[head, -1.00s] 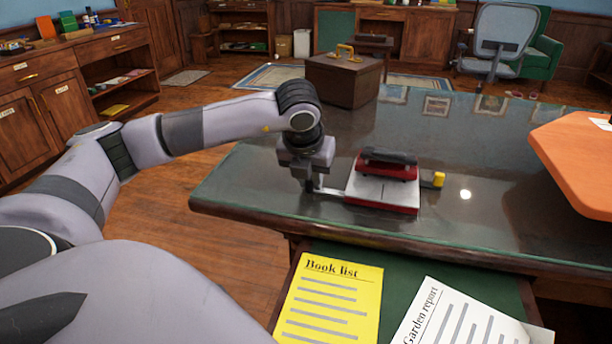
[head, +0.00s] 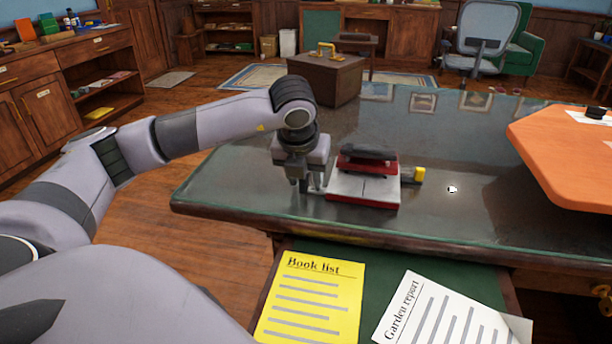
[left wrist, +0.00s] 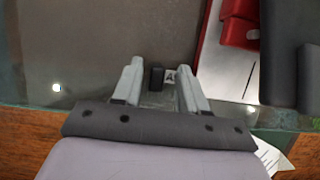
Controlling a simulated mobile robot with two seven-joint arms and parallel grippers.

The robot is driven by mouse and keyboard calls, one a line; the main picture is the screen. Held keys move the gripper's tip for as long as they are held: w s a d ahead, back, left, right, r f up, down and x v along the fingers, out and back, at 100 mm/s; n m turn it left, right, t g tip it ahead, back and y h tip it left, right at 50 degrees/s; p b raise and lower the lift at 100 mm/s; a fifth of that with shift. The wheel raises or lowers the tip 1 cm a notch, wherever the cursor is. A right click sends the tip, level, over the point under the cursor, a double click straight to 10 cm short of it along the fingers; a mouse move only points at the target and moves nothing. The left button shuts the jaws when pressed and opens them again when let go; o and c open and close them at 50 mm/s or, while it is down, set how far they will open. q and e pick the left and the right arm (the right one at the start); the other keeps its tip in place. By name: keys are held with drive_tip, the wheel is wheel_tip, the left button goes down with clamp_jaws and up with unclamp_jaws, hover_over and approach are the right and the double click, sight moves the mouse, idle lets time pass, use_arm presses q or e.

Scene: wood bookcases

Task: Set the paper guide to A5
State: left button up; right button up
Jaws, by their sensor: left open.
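The hole punch (head: 362,190) is red and pale grey with a dark handle, and it stands on the glass-topped desk. My left gripper (head: 311,188) points down just left of it. In the left wrist view my left gripper (left wrist: 160,72) is open, with one finger on each side of a small dark tab (left wrist: 157,78), probably the paper guide's end. I see no clear grip on the tab. The punch (left wrist: 240,35) shows at upper right. My right gripper is not in view.
A yellow-ended object (head: 419,175) sits at the punch's right side. A yellow Book list (head: 310,300) and a white Garden report (head: 435,310) lie in front, below the desk edge. An orange board (head: 560,150) is at right. The desk behind the punch is clear.

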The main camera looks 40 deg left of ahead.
use_arm(q)
drive_tip(key=v, duration=0.6)
drive_tip(key=shift+r+p, duration=0.35)
drive_tip(key=shift+p, duration=0.05)
drive_tip(key=shift+s+d, duration=0.15)
